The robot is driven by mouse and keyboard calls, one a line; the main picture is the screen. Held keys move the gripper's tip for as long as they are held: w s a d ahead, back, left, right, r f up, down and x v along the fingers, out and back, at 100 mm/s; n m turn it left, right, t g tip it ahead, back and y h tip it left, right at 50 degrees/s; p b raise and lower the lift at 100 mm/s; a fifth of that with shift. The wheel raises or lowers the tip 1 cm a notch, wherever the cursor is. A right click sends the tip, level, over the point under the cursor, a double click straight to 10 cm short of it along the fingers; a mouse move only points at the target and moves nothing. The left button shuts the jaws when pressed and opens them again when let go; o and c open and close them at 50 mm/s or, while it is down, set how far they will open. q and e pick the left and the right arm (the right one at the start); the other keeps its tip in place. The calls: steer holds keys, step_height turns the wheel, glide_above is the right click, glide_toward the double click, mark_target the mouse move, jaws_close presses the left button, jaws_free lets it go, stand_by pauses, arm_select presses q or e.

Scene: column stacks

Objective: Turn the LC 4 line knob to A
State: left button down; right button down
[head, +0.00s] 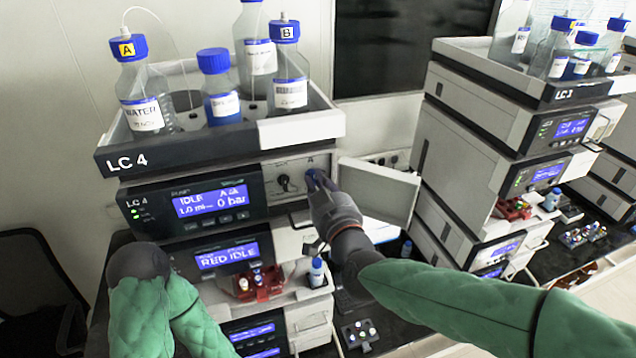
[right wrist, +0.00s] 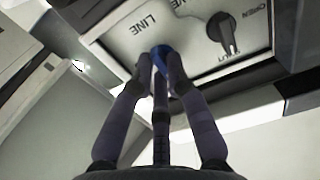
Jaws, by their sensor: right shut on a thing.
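The LC 4 stack (head: 225,157) stands left of centre in the head view, its pump panel behind an open door. My right gripper (head: 314,181) reaches that panel from the right. In the right wrist view the fingers of my right gripper (right wrist: 160,70) are closed around the blue line knob (right wrist: 160,54), beside the word LINE. The fingers cover much of the knob, and I cannot read which letter it points to. My left arm shows at the lower left, but its gripper is not visible.
A black valve knob (head: 284,182) sits left of the line knob. The open door (head: 378,190) stands out to the right, close to my right gripper. Solvent bottles, including one marked A (head: 145,100), stand in the top tray. The LC 3 stack (head: 480,140) is at the right.

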steer(key=shift+f, duration=0.15)
steer(key=c, duration=1.2)
jaws_free()
steer(key=shift+v, duration=6)
